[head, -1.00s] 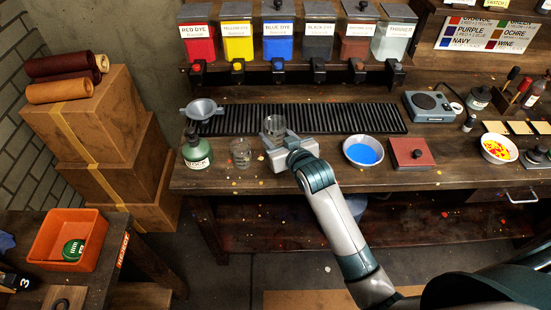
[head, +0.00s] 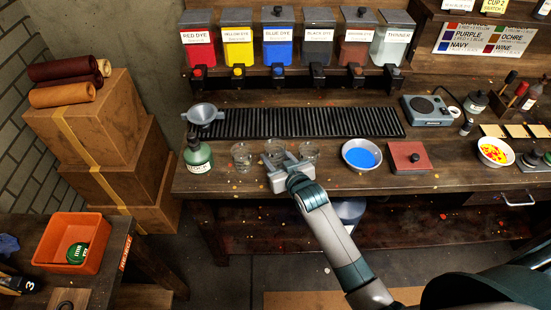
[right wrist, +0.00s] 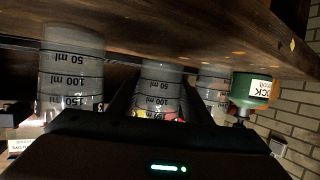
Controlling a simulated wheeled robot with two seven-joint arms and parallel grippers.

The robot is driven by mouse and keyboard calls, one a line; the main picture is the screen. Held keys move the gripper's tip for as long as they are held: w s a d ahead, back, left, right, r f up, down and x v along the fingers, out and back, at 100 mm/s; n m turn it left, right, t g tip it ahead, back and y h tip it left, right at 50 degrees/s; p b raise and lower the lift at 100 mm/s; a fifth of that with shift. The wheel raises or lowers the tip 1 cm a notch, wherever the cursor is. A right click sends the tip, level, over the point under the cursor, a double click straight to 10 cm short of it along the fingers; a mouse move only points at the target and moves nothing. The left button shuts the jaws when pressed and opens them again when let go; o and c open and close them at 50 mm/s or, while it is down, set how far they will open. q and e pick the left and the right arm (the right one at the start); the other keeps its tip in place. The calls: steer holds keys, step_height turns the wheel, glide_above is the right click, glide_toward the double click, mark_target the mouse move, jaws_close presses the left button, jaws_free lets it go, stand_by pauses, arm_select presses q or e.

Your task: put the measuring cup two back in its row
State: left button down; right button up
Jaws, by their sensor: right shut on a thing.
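Three clear measuring cups stand side by side near the bench's front edge in the head view: a left one (head: 241,154), a middle one (head: 274,149) and a right one (head: 308,152). My right gripper (head: 280,161) is shut on the middle cup, reaching it from the front. In the right wrist view, which is upside down, the held cup (right wrist: 160,88) is between my dark fingers, with a cup on each side (right wrist: 70,75) (right wrist: 213,84). Whether its base touches the bench is unclear. My left gripper is not in view.
A green bottle (head: 197,158) and a grey funnel (head: 203,114) are left of the cups. A bowl of blue dye (head: 361,155) and a red-brown slab (head: 409,157) are to the right.

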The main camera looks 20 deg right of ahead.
steer(key=shift+f, duration=0.6)
steer(key=shift+f, duration=0.25)
steer(key=o, duration=1.1)
steer(key=shift+r, duration=0.1)
steer(key=shift+c, duration=0.2)
steer(key=shift+r, duration=0.15)
steer(key=shift+s+r, duration=0.1)
steer(key=shift+s, duration=0.35)
steer(key=b+v, duration=0.2)
steer(key=v, duration=0.9)
steer(key=shift+b, duration=0.35)
